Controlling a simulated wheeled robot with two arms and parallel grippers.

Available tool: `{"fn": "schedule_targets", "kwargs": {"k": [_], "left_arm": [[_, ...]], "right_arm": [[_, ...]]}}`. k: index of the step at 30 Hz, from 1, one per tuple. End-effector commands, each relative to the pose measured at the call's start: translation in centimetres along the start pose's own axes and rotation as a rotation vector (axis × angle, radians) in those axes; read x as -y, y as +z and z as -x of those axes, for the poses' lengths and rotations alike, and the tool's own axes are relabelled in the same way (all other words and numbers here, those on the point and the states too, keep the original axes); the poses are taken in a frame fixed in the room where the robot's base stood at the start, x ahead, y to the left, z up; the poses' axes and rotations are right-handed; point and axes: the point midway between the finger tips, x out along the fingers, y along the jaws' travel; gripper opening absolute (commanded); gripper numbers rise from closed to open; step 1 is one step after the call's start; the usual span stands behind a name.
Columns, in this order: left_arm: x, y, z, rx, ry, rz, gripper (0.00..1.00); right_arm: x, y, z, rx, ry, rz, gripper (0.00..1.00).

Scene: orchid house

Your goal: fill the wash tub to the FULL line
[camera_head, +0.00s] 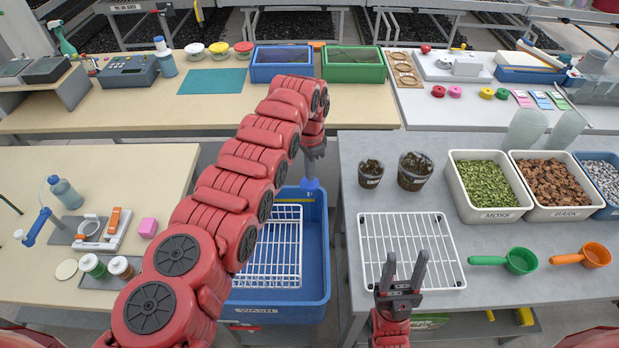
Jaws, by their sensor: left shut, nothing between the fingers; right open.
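The blue wash tub (318,290) stands between the two benches with a WASH label on its front. A white wire rack (270,262) is inside it. I cannot make out a FULL line or a water level; my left arm covers much of the tub's left and far side. My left gripper (314,156) is shut and empty at the tub's far end, pointing down. A small blue part (311,185) shows just below it; I cannot tell whether they touch. My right gripper (403,262) is open and empty over the near part of a white wire rack (425,225) on the grey bench.
The grey bench (560,285) holds dark pots (414,170), bins of moss (487,186) and bark (550,184), a green scoop (518,261) and an orange scoop (592,255). The left bench (60,170) holds bottles and small tools. Blue (282,64) and green (353,65) trays stand behind.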

Motion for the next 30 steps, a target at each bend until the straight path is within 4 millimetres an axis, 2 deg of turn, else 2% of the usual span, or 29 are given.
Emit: {"fn": "schedule_targets", "kwargs": {"k": [12, 17, 30], "left_arm": [[0.0, 0.0, -1.9, 0.000, 0.000, 0.000, 0.00], [0.0, 0.0, -1.7, 0.000, 0.000, 0.000, 0.00], [0.0, 0.0, -3.5, 0.000, 0.001, 0.000, 0.00]], "right_arm": [[0.1, 0.3, 1.7, 0.000, 0.000, 0.000, 0.50], [0.1, 0.3, 1.6, 0.000, 0.000, 0.000, 0.50], [0.2, 0.5, 3.2, 0.000, 0.000, 0.000, 0.50]]}}
